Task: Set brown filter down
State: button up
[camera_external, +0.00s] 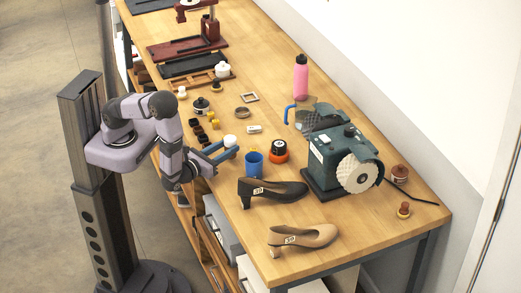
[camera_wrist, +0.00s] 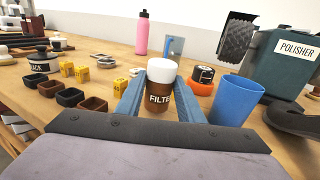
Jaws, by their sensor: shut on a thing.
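The brown filter (camera_wrist: 159,98) is a small brown cylinder with a white top and a label reading "FILTE", its last letter cut off by a finger. My gripper (camera_wrist: 162,108) is shut on it, with a blue finger on each side. In the external view the filter's white top (camera_external: 229,140) shows above my gripper (camera_external: 227,153), near the table's left edge. The filter's lower part is hidden there by the fingers. I cannot tell whether its base touches the table.
A blue cup (camera_external: 252,164) stands close on the right, with an orange-and-black container (camera_external: 278,151) behind it. Small dark trays (camera_wrist: 70,97) and yellow boxes (camera_wrist: 120,89) lie left. A black shoe (camera_external: 272,191) and the polisher (camera_external: 343,158) stand farther right. Bare wood shows behind the filter.

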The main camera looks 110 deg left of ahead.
jog(key=shift+f, duration=0.65)
jog(key=shift+f, duration=0.15)
jog(key=o, duration=1.1)
